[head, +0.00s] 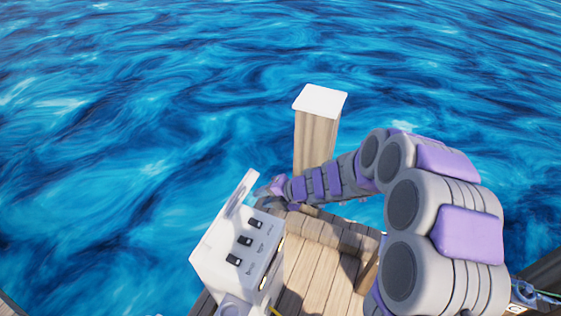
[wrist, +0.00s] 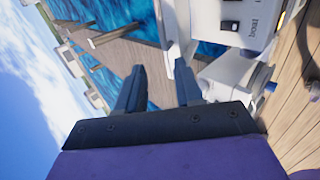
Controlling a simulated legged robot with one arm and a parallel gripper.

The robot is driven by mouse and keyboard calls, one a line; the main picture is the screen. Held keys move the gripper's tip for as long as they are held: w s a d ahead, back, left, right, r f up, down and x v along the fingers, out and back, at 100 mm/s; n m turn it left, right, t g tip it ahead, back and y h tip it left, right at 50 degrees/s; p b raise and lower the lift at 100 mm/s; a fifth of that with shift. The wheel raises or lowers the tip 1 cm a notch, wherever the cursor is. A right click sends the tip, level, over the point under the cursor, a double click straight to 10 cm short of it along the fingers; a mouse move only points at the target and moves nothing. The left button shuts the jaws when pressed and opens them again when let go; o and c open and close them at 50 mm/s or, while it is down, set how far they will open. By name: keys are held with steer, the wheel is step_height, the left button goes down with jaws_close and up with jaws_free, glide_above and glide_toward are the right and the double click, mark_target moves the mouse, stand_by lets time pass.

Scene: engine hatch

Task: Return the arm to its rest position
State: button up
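My arm (head: 440,215) is grey and purple. It rises at the right of the head view, bends and reaches left across the dock. My gripper (head: 275,186) is at its far end, close to the white engine box (head: 240,255), and is small there. In the wrist view the two dark fingers of my gripper (wrist: 158,68) stand apart with nothing held between them. The white engine box (wrist: 225,25) is on the right of that view, close to the right finger. Whether they touch I cannot tell.
The white box has several black switches and a raised white panel (head: 239,196). A wooden post (head: 316,140) with a white cap stands behind the arm. Wooden planks (head: 315,275) lie below. Open water (head: 120,130) fills the left and the back.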

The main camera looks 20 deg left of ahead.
steer(key=s+d+r+n+g+h+b, duration=0.1)
steer(key=s+d+n+g+h+b, duration=0.1)
steer(key=s+d+n+b, duration=1.45)
steer(key=s+d+f+n+h+b, duration=0.3)
steer(key=s+d+n, duration=0.3)
steer(key=d+n, duration=0.3)
steer(key=s+d+f+n+h+b, duration=0.3)
steer(key=s+d+n, duration=0.4)
steer(key=d+n, duration=0.3)
step_height(320, 180, down, 3)
steer(key=shift+s+d+r+n+h, duration=0.2)
steer(key=shift+s+d+n+h, duration=0.05)
steer(key=shift+n+h, duration=0.6)
